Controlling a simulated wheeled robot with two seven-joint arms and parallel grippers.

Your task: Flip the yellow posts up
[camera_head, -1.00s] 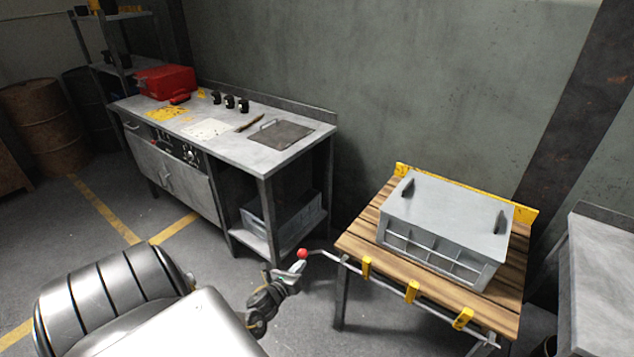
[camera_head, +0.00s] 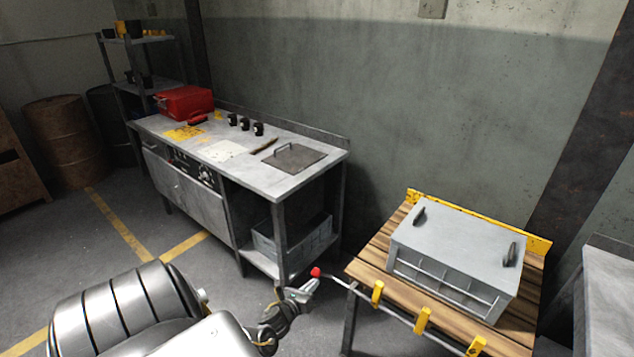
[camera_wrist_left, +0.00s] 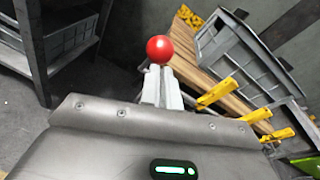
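Three yellow posts (camera_head: 423,320) sit along a metal bar (camera_head: 398,312) at the front edge of a wooden-topped table (camera_head: 505,340). They also show in the wrist view (camera_wrist_left: 216,93); whether they stand fully upright is hard to tell. The bar's left end bends to a red ball knob (camera_head: 316,272). My left gripper (camera_head: 306,286) is at this knob. In the wrist view its fingers (camera_wrist_left: 161,85) are close together, with the red ball (camera_wrist_left: 160,49) at their tips; they appear shut on it. My right gripper is not in view.
A grey metal box (camera_head: 455,245) with dark handles stands on the wooden table. A yellow rail (camera_head: 480,222) runs behind it. A workbench (camera_head: 255,180) with a red toolbox (camera_head: 184,102) stands left, a grey bin (camera_head: 292,240) on its lower shelf. Another bench (camera_head: 610,290) is at right.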

